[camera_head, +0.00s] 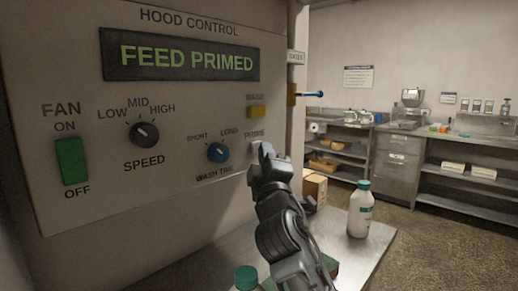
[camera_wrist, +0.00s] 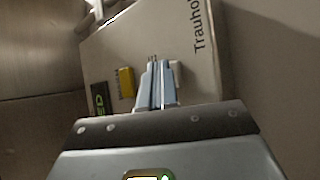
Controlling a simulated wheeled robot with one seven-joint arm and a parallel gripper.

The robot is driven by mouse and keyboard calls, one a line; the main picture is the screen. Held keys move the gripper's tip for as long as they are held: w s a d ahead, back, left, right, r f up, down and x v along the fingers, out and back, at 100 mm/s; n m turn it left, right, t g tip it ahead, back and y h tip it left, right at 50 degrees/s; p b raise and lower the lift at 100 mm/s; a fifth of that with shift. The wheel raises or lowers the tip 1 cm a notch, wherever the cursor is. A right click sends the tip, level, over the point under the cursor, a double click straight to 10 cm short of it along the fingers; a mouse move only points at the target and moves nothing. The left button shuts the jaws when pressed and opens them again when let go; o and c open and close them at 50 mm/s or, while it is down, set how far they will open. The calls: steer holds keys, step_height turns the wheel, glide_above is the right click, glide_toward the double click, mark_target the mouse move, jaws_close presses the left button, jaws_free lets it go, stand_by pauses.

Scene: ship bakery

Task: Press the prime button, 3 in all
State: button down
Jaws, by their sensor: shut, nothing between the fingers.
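The prime button (camera_head: 254,149) is a small pale button under a partly covered label at the right of the hood control panel (camera_head: 90,190). My gripper (camera_head: 265,149) is shut and empty, with its tips right at the button and covering part of it. In the wrist view, my shut fingers (camera_wrist: 155,62) point at the panel, and a pale edge of the button (camera_wrist: 175,68) shows just right of them. I cannot tell whether the tips touch it. The display (camera_head: 185,58) reads "FEED PRIMED" in green.
A yellow wash button (camera_head: 257,112) is above the prime button. A white bottle (camera_head: 360,209) stands on the counter below.

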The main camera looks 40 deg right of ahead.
steer(key=shift+s, duration=0.15)
steer(key=shift+s+p, duration=0.3)
steer(key=shift+s, duration=0.45)
steer(key=shift+s+d+p, duration=0.1)
steer(key=shift+s+p, duration=0.8)
steer(key=shift+s, duration=1.6)
